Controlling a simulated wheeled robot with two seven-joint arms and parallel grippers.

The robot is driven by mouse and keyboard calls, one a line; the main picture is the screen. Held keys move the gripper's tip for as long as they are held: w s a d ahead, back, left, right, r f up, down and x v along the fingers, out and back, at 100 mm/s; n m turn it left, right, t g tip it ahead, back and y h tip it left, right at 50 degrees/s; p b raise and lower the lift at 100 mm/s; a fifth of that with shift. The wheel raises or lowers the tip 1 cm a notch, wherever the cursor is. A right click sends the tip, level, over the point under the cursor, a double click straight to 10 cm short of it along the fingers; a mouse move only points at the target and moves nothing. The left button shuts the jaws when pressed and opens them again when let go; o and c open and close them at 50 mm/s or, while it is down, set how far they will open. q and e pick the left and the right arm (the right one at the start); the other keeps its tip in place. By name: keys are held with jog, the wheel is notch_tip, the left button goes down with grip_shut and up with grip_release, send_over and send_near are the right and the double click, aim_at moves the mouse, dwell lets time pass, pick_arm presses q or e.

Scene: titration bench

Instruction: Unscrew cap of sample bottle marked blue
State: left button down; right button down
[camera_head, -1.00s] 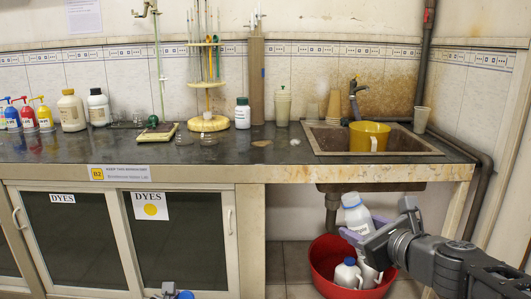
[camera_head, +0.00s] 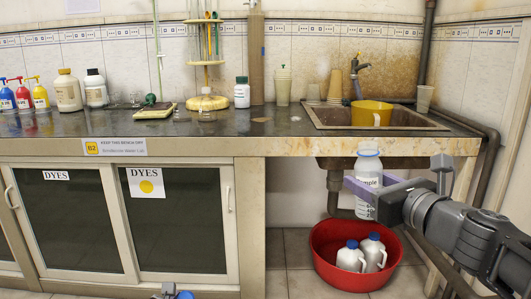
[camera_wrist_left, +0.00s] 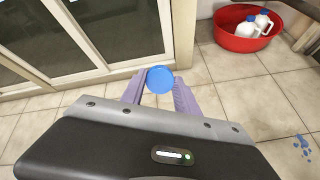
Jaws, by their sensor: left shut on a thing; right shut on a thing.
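My right gripper (camera_head: 376,200) is shut on a clear bottle (camera_head: 368,172) with a label reading "Sample". It holds the bottle roughly upright above the red tub, in front of the space under the sink. No cap shows on its neck. My left gripper (camera_wrist_left: 159,90) is shut on a round blue cap (camera_wrist_left: 160,80) between its purple fingers. The cap also shows at the bottom edge of the head view (camera_head: 186,295), well away from the bottle. No bottle shows under the cap.
A red tub (camera_head: 330,272) on the floor holds two white jugs (camera_head: 362,256) with blue caps. The bench (camera_head: 250,124) carries a sink with a yellow pot (camera_head: 371,114), pump bottles and reagent bottles. Cabinet doors (camera_head: 75,225) stand at left. Blue spots (camera_wrist_left: 303,145) mark the tiled floor.

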jog(key=shift+f+m+t+b, duration=0.2)
jog(key=shift+m+t+b, duration=0.25)
jog(key=shift+b, duration=1.3)
jog(key=shift+r+b, duration=0.15)
jog(key=shift+b, duration=0.2)
jog(key=shift+r, duration=0.1)
